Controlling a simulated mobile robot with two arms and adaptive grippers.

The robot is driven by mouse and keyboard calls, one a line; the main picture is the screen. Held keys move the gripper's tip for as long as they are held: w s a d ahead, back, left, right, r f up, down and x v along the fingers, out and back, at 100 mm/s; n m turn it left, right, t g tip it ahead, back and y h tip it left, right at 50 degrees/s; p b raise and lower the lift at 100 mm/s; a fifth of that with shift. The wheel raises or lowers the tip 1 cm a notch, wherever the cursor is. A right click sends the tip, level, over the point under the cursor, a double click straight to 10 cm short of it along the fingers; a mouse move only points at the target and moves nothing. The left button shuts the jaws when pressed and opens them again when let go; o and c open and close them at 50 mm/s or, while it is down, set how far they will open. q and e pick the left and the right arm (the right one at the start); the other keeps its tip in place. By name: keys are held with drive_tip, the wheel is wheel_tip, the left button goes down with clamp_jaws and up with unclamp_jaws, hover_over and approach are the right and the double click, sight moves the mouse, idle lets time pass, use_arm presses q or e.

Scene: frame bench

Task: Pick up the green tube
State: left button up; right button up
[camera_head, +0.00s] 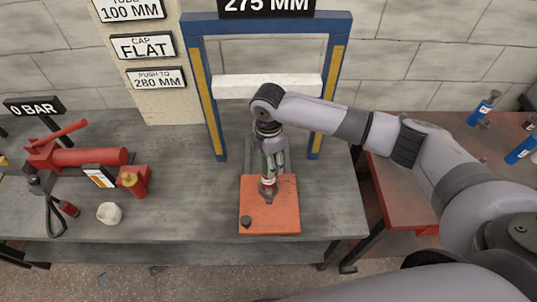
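My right arm comes in from the right, and its gripper (271,168) points down over the orange plate (285,213) on the bench. A slim upright piece (268,182) with a pale and reddish lower part stands on the plate, directly below and between the fingers. A hint of green shows at the fingers, but the gripper hides most of it, so I cannot tell for sure that it is the green tube. I cannot tell whether the fingers touch it. My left gripper is not in view.
A blue frame (198,95) with a white crossbar (240,87) stands behind the plate. A red hand pump (90,157) and a white cup (109,213) are at the left. A red table (398,200) with blue bottles (483,108) is at the right. The bench between cup and plate is clear.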

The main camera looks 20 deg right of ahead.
drive_tip(key=shift+f, duration=0.4)
clamp_jaws()
idle(0.5)
